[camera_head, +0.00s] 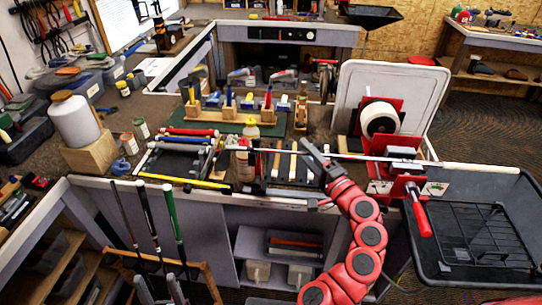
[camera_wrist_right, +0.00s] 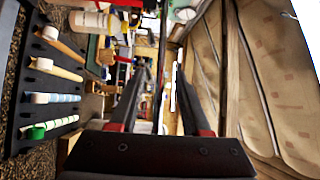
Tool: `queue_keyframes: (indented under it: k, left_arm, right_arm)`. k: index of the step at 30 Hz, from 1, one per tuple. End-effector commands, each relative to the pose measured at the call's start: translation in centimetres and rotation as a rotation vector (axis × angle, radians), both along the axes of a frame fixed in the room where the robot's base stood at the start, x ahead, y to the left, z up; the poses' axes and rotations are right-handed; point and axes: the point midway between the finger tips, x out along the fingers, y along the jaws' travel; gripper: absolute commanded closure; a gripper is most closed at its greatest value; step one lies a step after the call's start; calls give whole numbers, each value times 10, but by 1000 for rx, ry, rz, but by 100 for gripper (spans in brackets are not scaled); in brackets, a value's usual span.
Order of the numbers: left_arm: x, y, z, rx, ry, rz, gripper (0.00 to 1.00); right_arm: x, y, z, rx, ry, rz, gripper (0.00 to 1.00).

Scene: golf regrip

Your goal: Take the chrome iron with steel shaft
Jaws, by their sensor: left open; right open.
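A long thin shaft (camera_head: 365,157) lies level across the bench, its right part held in a red vise (camera_head: 395,180). Its left end reaches over the bottles; I cannot tell whether it is the chrome iron. Several clubs stand grip-up in a wooden rack at the lower left: a black grip (camera_head: 123,208), a dark grip (camera_head: 147,210) and a green grip (camera_head: 171,212). Their heads are hidden. My right gripper (camera_head: 309,173) is open near the bench's front edge, just below the level shaft. It also shows in the right wrist view (camera_wrist_right: 160,78). My left gripper (camera_head: 158,286) is open by the rack.
Grip strips lie in a dark tray (camera_head: 283,162) left of my right gripper. Bottles (camera_head: 245,160), a white jug (camera_head: 75,120) and a tool block (camera_head: 228,112) stand on the bench. A black bin with a wire rack (camera_head: 480,235) is at the right.

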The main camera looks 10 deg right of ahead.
Motion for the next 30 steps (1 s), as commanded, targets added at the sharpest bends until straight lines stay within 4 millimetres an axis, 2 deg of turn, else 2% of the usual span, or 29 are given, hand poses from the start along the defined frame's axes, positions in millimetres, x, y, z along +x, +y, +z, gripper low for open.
queue_keyframes:
  k: [4, 9, 12, 30]
  left_arm:
    - [0, 0, -1, 0, 0, 0, 45]
    - [0, 0, -1, 0, 0, 0, 45]
    - [0, 0, -1, 0, 0, 0, 45]
    - [0, 0, -1, 0, 0, 0, 45]
  right_arm:
    - [0, 0, -1, 0, 0, -1, 54]
    - [0, 0, -1, 0, 0, -1, 85]
    - [-1, 0, -1, 0, 0, -1, 100]
    - [-1, 0, -1, 1, 1, 0, 100]
